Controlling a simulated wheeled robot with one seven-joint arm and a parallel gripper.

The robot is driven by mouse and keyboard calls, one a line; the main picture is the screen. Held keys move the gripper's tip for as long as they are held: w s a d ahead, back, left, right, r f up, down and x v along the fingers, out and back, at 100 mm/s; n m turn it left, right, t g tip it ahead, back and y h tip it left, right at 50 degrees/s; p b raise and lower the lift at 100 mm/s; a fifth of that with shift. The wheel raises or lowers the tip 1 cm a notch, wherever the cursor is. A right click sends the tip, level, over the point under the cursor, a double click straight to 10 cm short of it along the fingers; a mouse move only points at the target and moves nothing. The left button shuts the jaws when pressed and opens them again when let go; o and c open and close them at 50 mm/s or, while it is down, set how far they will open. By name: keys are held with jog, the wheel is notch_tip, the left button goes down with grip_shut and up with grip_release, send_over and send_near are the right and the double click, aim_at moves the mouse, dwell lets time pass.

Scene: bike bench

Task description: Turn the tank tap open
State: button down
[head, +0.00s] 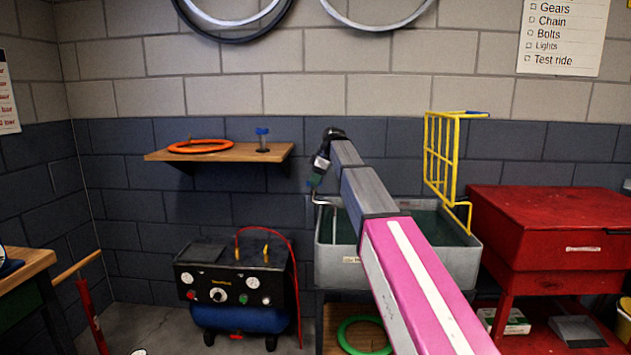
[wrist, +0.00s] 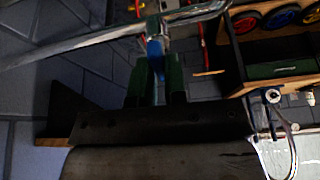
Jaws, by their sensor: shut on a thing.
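The grey tank (head: 337,268) holds dark water and stands against the wall, partly hidden behind my arm. The tap's metal spout (head: 323,203) shows at the tank's left end in the head view. In the wrist view the tap's metal pipe (wrist: 95,47) runs across the top left. A blue tap handle (wrist: 155,52) sits between the green fingers of my gripper (wrist: 155,80). My gripper is shut on this handle. In the head view my gripper (head: 316,180) is small, above the spout, and hides the handle.
A yellow wire rack (head: 441,155) stands at the tank's right end, beside a red cabinet (head: 545,230). A black and blue compressor (head: 232,285) with a red hose is on the floor at left. A wooden shelf (head: 220,155) with an orange ring (head: 200,146) hangs above it.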

jog(key=shift+n, duration=0.3)
dwell(0.4)
jog(key=c, duration=1.2)
grip_release()
jog(key=shift+o, duration=0.2)
jog(key=shift+r, duration=0.1)
jog(key=v, duration=1)
jog(key=shift+r, duration=0.3)
jog(key=shift+d, duration=0.15)
